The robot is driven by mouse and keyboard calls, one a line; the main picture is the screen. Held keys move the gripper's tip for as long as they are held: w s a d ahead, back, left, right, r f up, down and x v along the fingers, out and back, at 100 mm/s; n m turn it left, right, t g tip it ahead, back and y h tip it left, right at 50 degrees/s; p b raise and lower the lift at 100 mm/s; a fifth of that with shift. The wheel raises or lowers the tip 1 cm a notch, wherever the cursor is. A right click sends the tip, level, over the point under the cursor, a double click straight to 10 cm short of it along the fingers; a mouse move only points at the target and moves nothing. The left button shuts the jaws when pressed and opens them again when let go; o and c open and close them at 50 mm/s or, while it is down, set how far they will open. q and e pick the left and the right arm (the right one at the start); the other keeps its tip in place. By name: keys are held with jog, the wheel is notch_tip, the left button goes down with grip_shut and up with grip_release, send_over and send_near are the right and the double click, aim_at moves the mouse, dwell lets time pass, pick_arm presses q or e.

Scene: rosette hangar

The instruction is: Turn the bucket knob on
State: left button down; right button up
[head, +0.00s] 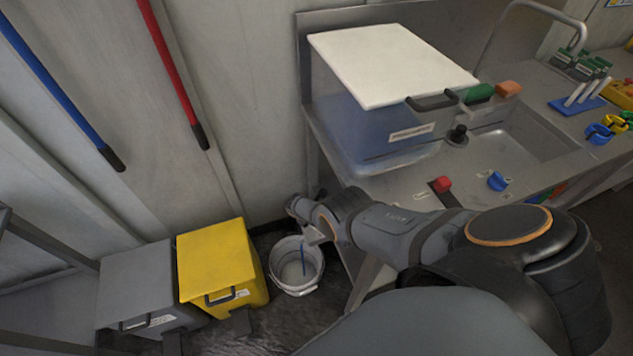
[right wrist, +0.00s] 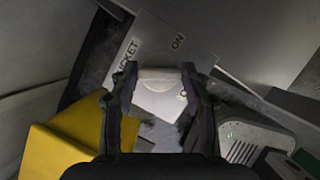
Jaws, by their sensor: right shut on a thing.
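The bucket knob (right wrist: 160,93) is pale and blocky. It shows in the right wrist view below a grey plate (right wrist: 190,48) printed with "BUCKET" and "ON". My right gripper (right wrist: 158,82) is shut on the knob, one dark finger on each side. In the head view my right arm reaches left, past the end of the sink counter; its fingers and the knob cannot be made out there. A white bucket (head: 284,279) stands on the floor just below the wrist, with a blue stick inside. My left gripper is not in view.
A yellow bin (head: 214,258) and a grey bin (head: 140,287) stand left of the bucket. The metal counter (head: 395,190) holds a lidded clear tub (head: 375,130), a red knob (head: 442,184) and a blue knob (head: 497,181). A grey vented box (right wrist: 250,140) is near the right finger.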

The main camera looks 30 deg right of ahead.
jog(key=n+p, duration=0.1)
jog(key=n, duration=0.2)
jog(key=shift+s+r+t+y+p, duration=0.1)
jog(key=shift+s+t+y+p, duration=0.05)
jog(key=shift+t+y+p, duration=0.2)
jog(key=n+t+p, duration=0.1)
jog(key=n, duration=0.1)
jog(key=shift+d+n+y, duration=0.1)
jog(key=shift+n+y, duration=0.15)
jog(key=shift+n, duration=0.05)
jog(key=n, duration=0.2)
jog(key=n+t+y+p, duration=0.1)
jog(key=n, duration=0.1)
jog(key=shift+s+n+y, duration=0.1)
jog(key=shift+n+y, duration=0.2)
jog(key=shift+n, duration=0.1)
jog(key=shift+f, duration=0.2)
jog(key=o, duration=1.2)
jog(key=shift+c, duration=0.2)
